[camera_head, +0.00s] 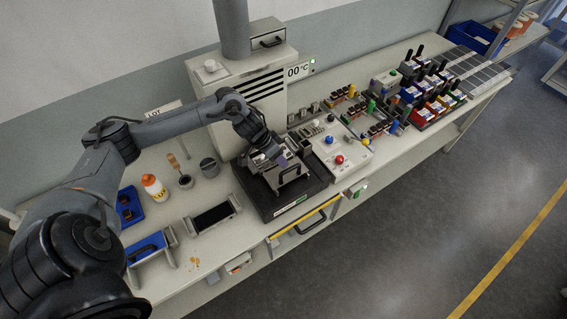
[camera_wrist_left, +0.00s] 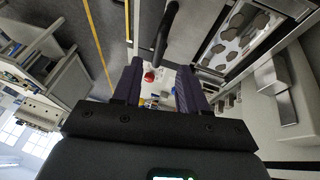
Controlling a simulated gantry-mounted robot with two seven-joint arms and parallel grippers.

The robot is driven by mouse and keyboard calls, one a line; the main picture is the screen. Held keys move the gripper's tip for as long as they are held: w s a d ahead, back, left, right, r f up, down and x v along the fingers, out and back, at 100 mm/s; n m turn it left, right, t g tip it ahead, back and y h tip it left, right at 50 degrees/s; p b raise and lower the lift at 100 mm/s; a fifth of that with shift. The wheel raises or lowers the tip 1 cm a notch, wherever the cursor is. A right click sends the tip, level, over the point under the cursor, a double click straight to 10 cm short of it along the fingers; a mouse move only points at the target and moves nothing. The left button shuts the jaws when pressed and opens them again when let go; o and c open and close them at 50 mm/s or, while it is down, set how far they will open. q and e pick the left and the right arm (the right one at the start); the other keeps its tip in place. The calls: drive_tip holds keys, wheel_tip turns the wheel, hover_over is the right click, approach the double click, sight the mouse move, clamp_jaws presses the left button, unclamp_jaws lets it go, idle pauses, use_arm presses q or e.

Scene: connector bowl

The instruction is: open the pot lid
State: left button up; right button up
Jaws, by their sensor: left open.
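The pot (camera_head: 276,207) is a dark boxy unit at the foot of the tall grey machine. A silver lid-like plate (camera_head: 296,190) with a black handle (camera_head: 290,173) shows on top of it. My left gripper (camera_head: 277,158) is over the pot, close to this handle, and partly hides the plate. In the left wrist view the purple fingers of the gripper (camera_wrist_left: 160,86) are spread apart. The black handle (camera_wrist_left: 163,35) shows just beyond the fingertips; I cannot tell whether they touch. A framed opening with grey patches (camera_wrist_left: 240,38) is to its right. My right gripper is out of view.
A control panel with a red button (camera_head: 340,159) stands right of the pot. The tall grey machine (camera_head: 245,85) is behind it. Connector racks (camera_head: 430,95) fill the right.

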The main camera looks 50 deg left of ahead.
use_arm(q)
drive_tip(key=shift+v, duration=2.35)
drive_tip(key=shift+s+f, duration=0.1)
